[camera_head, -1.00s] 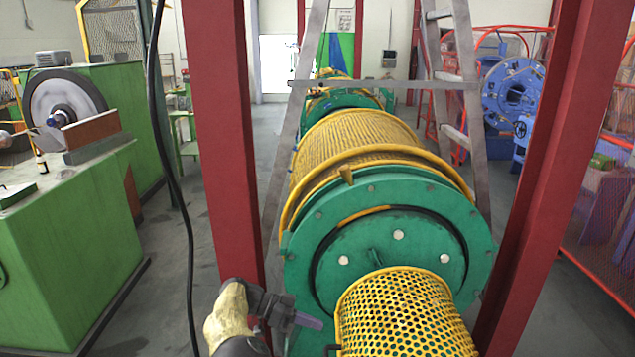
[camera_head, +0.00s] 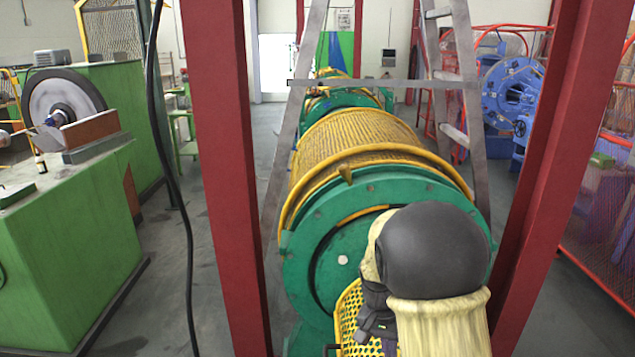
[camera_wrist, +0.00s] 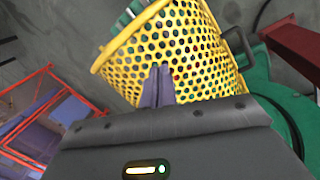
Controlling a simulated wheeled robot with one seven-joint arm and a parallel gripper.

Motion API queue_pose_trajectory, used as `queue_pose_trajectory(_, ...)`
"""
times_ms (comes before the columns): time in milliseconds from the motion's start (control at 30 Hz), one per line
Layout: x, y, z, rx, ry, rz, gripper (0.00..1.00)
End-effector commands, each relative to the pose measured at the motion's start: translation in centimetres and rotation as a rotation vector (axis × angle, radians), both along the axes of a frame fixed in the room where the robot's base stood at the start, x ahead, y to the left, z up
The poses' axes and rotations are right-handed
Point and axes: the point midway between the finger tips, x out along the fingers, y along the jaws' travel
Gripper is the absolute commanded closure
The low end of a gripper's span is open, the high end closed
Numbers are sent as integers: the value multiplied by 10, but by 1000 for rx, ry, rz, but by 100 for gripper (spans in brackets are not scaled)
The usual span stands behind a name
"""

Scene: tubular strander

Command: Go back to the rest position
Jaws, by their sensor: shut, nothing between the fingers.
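My gripper (camera_wrist: 157,86) shows in the wrist view with its two grey-purple fingers together and nothing between them. Behind the fingers is the yellow perforated guard (camera_wrist: 180,45) of the strander. In the head view my arm is folded at lower right, in front of the machine. It hides part of the green end disc (camera_head: 320,250) and most of the yellow perforated guard (camera_head: 349,310). The gripper's fingertips are mostly hidden behind my arm there, low in the picture. I cannot tell how far the fingers are from the guard.
Red posts (camera_head: 225,170) and (camera_head: 560,170) stand on both sides. A ladder-like metal frame (camera_head: 385,85) straddles the strander's yellow mesh drum (camera_head: 355,140). A black cable (camera_head: 170,180) hangs at left beside a green bench (camera_head: 70,240). Red fencing (camera_head: 600,250) stands at right. Grey floor shows at left.

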Motion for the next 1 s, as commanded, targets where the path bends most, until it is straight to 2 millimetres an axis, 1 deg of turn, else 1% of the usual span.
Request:
queue_pose_trajectory(33,-14,-2,6,41,-24,38,100)
queue_pose_trajectory(100,-30,-2,12,86,-63,105,100)
queue_pose_trajectory(300,-73,-1,24,154,-169,278,100)
queue_pose_trajectory(667,-126,0,32,155,-301,482,100)
queue_pose_trajectory(700,-123,1,20,155,-299,483,100)
queue_pose_trajectory(867,-123,1,-3,156,-296,481,100)
queue_pose_trajectory(1000,-122,1,-25,156,-296,480,100)
